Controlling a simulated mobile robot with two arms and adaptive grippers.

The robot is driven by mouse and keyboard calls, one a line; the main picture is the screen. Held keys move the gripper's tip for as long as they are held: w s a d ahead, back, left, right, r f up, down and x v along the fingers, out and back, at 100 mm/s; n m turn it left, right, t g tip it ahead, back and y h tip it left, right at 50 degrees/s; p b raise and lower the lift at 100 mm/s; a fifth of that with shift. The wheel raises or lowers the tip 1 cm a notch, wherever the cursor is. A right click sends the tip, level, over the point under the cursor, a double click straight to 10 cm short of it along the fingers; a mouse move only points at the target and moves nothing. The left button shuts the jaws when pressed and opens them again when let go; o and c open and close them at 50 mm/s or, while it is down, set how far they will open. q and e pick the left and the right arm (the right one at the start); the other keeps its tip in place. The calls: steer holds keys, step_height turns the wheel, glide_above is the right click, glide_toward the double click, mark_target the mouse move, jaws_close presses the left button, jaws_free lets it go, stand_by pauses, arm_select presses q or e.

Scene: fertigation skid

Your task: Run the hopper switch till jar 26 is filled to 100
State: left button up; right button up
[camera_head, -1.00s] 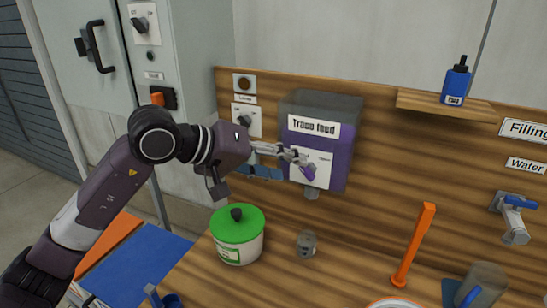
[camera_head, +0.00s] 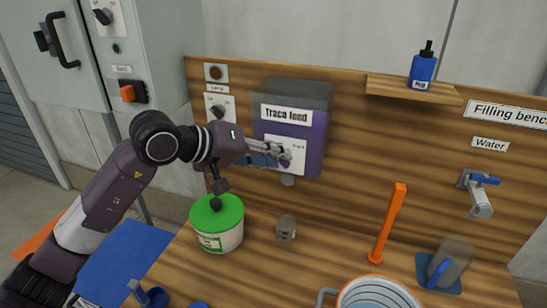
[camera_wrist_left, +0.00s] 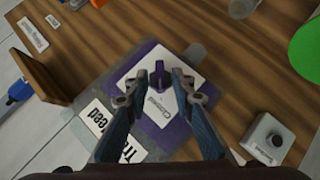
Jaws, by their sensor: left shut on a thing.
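The trace feed hopper (camera_head: 307,150) is a purple box with a grey top on the wooden back panel. On its front is a white switch plate (camera_wrist_left: 140,108) with a purple knob (camera_wrist_left: 158,76). My left gripper (camera_head: 283,152) reaches it from the left. In the left wrist view my left gripper (camera_wrist_left: 156,84) has a fingertip on each side of the knob and is shut on it. A small grey jar (camera_head: 286,229) stands on the bench below the hopper's spout (camera_head: 288,180). Its number and fill level are too small to read. My right gripper is not in view.
A green-lidded tub (camera_head: 217,225) stands left of the jar. An orange upright handle (camera_head: 387,225), a jug (camera_head: 452,263) and a pail (camera_head: 380,292) are to the right. A water tap (camera_head: 480,193) and a shelf with a blue bottle (camera_head: 423,70) are on the panel.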

arm_select(q)
jaws_close()
steer(key=shift+s+d+r+m+t+y, duration=0.15)
steer(key=shift+m+y, duration=0.35)
steer(key=shift+y, duration=0.45)
steer(key=shift+w+d+m+t+y, duration=0.15)
steer(key=shift+m+y, duration=0.35)
steer(key=shift+y, duration=0.45)
steer(key=shift+s, duration=0.1)
steer(key=shift+d+m+y, duration=0.2)
steer(key=shift+m+y, duration=0.3)
steer(key=shift+y, duration=0.3)
steer(key=shift+s+f, duration=0.15)
steer(key=shift+f, duration=0.05)
stand_by(4.6)
